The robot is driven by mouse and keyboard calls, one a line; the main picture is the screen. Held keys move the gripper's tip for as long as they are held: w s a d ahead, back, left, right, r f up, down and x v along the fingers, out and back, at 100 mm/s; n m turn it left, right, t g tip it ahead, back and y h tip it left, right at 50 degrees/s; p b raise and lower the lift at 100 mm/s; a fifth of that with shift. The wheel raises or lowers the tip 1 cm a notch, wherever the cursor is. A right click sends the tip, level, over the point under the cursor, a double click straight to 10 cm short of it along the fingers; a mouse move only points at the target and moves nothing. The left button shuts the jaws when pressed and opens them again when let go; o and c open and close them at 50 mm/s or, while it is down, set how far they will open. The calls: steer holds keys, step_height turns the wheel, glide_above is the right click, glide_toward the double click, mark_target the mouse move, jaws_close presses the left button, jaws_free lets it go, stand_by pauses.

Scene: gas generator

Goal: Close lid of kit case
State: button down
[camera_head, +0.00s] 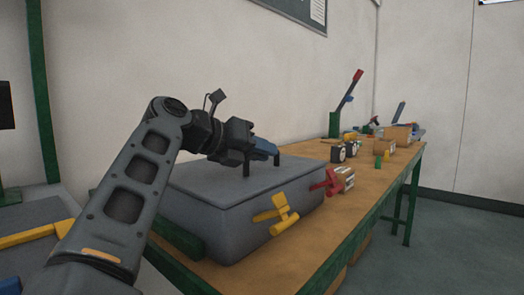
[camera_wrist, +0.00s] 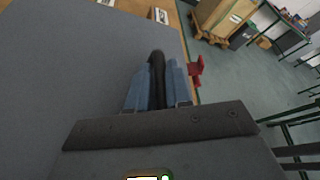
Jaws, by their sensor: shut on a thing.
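The grey kit case (camera_head: 240,220) stands on the wooden bench, and its lid (camera_head: 200,178) lies flat over the case body in the head view. The lid's grey top also fills the left of the wrist view (camera_wrist: 70,70). My gripper (camera_head: 264,150) is over the lid. In the wrist view its blue fingers (camera_wrist: 158,82) are shut on the black lid handle (camera_wrist: 157,60). Whether the lid is fully seated cannot be told.
The wooden bench (camera_head: 310,235) with green legs runs to the back right. A wall is behind the bench. The floor (camera_head: 455,245) to the right is clear.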

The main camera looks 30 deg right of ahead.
steer(key=shift+f, duration=0.3)
steer(key=c, duration=1.1)
jaws_free()
steer(key=shift+r, duration=0.1)
step_height(320, 180, up, 4)
steer(key=shift+p, duration=0.75)
steer(key=o, duration=0.6)
steer(key=s+d+r, duration=0.2)
steer(key=s+d+r+p, duration=0.1)
steer(key=d+r, duration=0.1)
steer(key=d, duration=0.1)
steer(key=s+d+r+p, duration=0.1)
steer(key=s+d+r, duration=0.1)
steer(key=d, duration=0.1)
steer(key=shift+s+r, duration=0.15)
steer(key=shift+s, duration=0.2)
steer(key=shift+s+d+r, duration=0.3)
steer(key=shift+s+d, duration=0.15)
steer(key=shift+d, duration=0.1)
steer(key=shift+s+d+r, duration=0.25)
steer(key=shift+s+d, duration=0.2)
steer(key=shift+d, duration=0.05)
steer(key=c, duration=0.6)
steer(key=shift+a+f, duration=0.15)
steer(key=shift+w+a, duration=0.15)
steer(key=shift+a, duration=0.05)
